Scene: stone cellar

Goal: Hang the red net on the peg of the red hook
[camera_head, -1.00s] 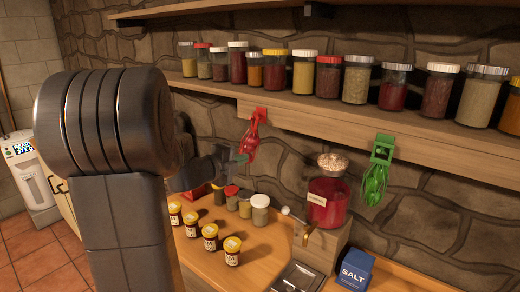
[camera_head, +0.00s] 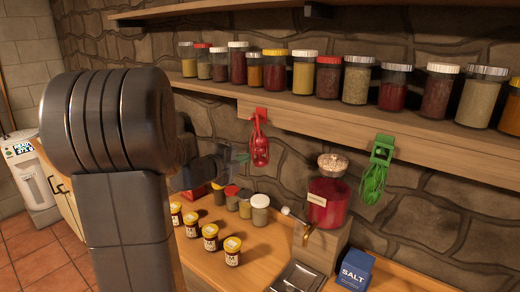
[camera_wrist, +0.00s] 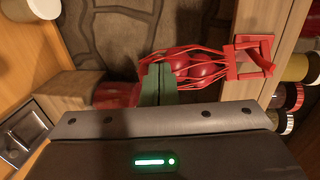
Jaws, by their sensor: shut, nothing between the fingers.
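The red hook (camera_head: 261,112) is fixed to the edge of the wooden shelf. The red net (camera_head: 260,150) with round red things inside hangs straight down from it. In the wrist view the net (camera_wrist: 190,68) runs to the red hook (camera_wrist: 250,58), its strands gathered at the hook's frame; the peg itself I cannot make out. My gripper (camera_head: 241,158) is just left of the net. In the wrist view my gripper's green fingers (camera_wrist: 157,84) are closed together by the net's lower end, holding nothing. Whether they touch the net I cannot tell.
A green hook (camera_head: 383,147) with a green net (camera_head: 374,183) hangs farther right. Several jars line the shelf (camera_head: 340,118) above. Below, the counter (camera_head: 262,272) holds small jars, a red-filled dispenser (camera_head: 325,203) and a blue salt box (camera_head: 355,270).

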